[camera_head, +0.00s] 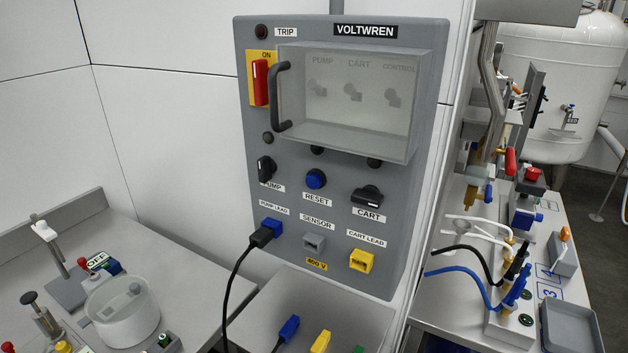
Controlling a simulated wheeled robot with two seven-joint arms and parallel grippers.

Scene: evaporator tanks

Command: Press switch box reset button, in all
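The grey switch box (228,20), labelled VOLTWREN, is fixed to the white wall. Its round blue RESET button (316,179) sits below the clear cover, between the black PUMP knob (265,168) and the black CART knob (367,196). The TRIP lamp (261,32) at the top left looks dark red. The red handle (261,82) stands upright on its yellow plate beside the ON mark. The clear cover (350,90) with a black handle (280,97) looks closed over three grey switches. Nothing touches the RESET button. I see neither gripper in this view.
A black cable with a blue plug (270,229) is in the PUMP LEAD socket. The SENSOR socket (314,242) and yellow CART LEAD socket (361,260) look empty. Loose plugs (289,328) lie below. Benches with fittings flank the box; a white tank (560,90) stands behind right.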

